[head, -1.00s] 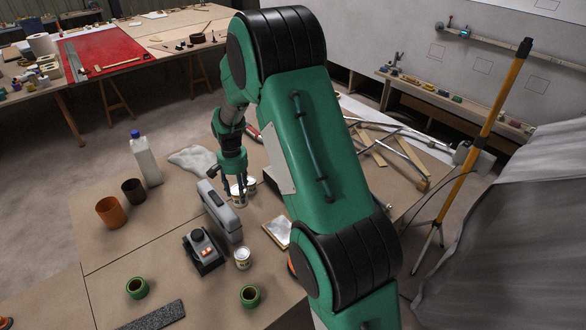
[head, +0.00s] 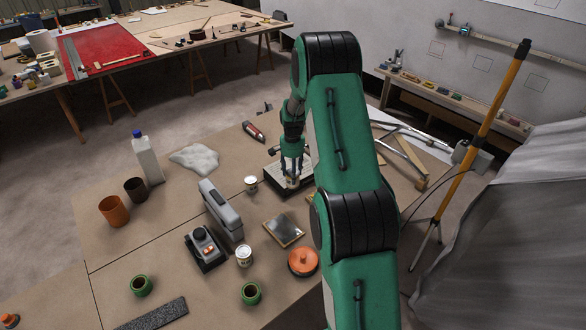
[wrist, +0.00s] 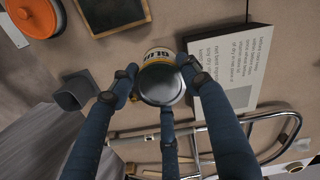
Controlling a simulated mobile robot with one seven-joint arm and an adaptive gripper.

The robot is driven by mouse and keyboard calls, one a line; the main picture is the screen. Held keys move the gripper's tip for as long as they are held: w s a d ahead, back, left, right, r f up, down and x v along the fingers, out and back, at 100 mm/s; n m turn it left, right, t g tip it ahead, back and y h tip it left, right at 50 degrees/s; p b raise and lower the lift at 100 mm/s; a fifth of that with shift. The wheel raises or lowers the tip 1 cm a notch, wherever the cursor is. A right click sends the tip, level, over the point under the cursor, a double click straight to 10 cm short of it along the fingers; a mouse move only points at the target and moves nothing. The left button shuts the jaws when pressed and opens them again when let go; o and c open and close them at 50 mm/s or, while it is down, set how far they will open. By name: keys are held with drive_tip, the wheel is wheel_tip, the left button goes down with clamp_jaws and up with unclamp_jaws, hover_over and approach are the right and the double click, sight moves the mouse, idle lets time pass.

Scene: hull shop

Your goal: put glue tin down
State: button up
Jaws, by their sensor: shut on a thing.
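My gripper (head: 291,172) points down with its fingers closed around the glue tin (head: 292,183), over or beside a dark-edged panel. In the wrist view the glue tin (wrist: 161,80) sits between the fingers of my gripper (wrist: 158,92). It has a metal end facing the camera and a yellow and white label reading "GLUE". It overlaps the left edge of the panel with printed text (wrist: 242,42). I cannot tell whether the tin touches the surface beneath it.
A similar small tin (head: 251,184) stands left of my gripper, another (head: 244,256) nearer. A framed plate (head: 283,231), orange lidded pot (head: 303,262) and grey case (head: 221,211) are on the table. A metal tube frame (head: 405,145) lies right.

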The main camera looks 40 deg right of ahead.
drive_tip(key=shift+w+f, duration=0.1)
drive_tip(key=shift+f, duration=1.05)
drive_tip(key=shift+w+d, duration=0.1)
drive_tip(key=shift+d, duration=0.05)
drive_tip(key=w+d, duration=0.3)
drive_tip(key=w, duration=0.4)
drive_tip(key=w+d+f, duration=0.1)
drive_tip(key=w+d, duration=0.3)
drive_tip(key=w, duration=0.2)
drive_tip(key=shift+w+d+f, duration=0.25)
drive_tip(key=shift+w, duration=0.15)
drive_tip(key=shift+f, duration=0.1)
drive_tip(key=shift+f, duration=1.65)
drive_tip(key=shift+f, duration=0.15)
